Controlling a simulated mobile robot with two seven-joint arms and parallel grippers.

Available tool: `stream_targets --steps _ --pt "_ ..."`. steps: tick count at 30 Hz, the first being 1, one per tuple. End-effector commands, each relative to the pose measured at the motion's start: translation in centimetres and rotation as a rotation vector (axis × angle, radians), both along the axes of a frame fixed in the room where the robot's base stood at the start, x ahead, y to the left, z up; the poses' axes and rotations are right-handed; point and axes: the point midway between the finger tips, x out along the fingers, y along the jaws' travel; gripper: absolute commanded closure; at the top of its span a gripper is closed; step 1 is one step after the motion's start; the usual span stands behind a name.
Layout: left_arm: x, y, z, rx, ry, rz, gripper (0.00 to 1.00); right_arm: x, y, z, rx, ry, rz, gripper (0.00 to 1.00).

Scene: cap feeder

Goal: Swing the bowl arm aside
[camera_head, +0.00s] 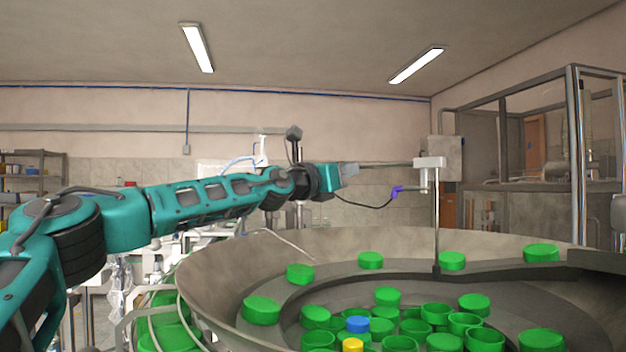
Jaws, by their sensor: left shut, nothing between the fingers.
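The bowl arm is a thin horizontal rod with a pale block (430,163) at its right end. A thin vertical post (436,225) runs from the block down to the inner ledge of the big grey bowl (215,275). My left arm reaches in from the left above the bowl's far left rim. My left gripper (352,169) is shut and empty, pointing right along the rod, left of the block. Its tips overlap the rod's left end in the picture; I cannot tell whether they touch. My right gripper is out of view.
Several green caps (388,297) lie in the bowl, with a blue cap (357,324) and a yellow cap (352,345). A purple connector (398,191) on a black cable hangs below the rod. A metal-framed enclosure (575,150) stands at right.

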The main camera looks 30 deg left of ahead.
Motion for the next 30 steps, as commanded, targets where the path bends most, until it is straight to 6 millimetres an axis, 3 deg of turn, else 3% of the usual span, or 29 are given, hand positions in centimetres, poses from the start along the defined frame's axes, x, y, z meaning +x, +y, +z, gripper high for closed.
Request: stream_targets --steps 15,21,30 --pt "-7.1 1.4 -1.5 -0.003 0.0 0.001 1.0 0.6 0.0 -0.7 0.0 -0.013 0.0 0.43" --pt "-8.2 1.7 -1.8 -0.003 0.002 0.001 1.0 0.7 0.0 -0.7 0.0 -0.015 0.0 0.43" --pt "-8.4 1.6 -1.9 -0.003 0.002 0.001 1.0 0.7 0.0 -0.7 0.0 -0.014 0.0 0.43"
